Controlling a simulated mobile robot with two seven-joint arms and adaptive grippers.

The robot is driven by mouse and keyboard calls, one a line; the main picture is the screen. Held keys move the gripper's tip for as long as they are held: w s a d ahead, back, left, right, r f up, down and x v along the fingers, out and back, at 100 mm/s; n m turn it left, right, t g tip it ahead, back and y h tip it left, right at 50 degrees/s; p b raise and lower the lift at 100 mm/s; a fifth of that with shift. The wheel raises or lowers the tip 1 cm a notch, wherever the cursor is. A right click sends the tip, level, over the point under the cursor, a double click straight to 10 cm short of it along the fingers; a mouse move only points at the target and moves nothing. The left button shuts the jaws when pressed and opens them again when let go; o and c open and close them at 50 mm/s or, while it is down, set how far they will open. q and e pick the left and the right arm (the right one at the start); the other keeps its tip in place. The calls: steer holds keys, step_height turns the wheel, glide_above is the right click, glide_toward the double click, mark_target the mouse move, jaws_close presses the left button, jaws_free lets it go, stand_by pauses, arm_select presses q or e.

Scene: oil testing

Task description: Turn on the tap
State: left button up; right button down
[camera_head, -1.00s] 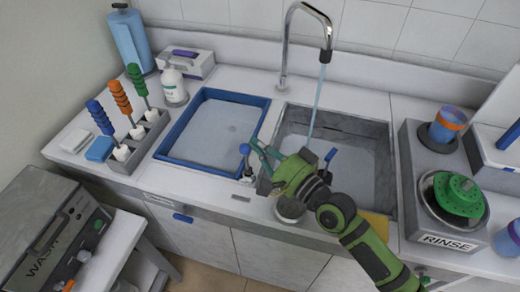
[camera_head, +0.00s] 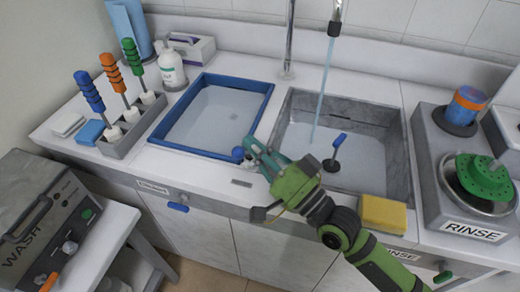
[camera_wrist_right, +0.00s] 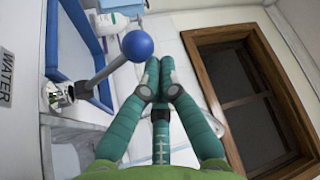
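The tap (camera_head: 289,40) is a chrome pipe behind the sink, with its top cut off by the frame. A stream of water (camera_head: 322,95) runs from its dark nozzle (camera_head: 335,28) into the sink basin (camera_head: 365,170). A lever with a blue ball knob (camera_head: 238,154) stands at the counter's front, left of the basin. The lever and its blue ball (camera_wrist_right: 137,45) also show in the wrist view, beside a label reading WATER. My right gripper (camera_head: 252,149) is beside the knob, its teal fingertips (camera_wrist_right: 160,64) together and empty. My left gripper is out of view.
A blue-rimmed tray (camera_head: 265,100) lies left of the basin. A blue-handled drain plug (camera_head: 335,150) is in the basin. A yellow sponge (camera_head: 383,214) lies at the front right edge. The RINSE unit (camera_head: 428,150) is at right, and a rack of brushes (camera_head: 120,148) at left.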

steer(key=v, duration=1.2)
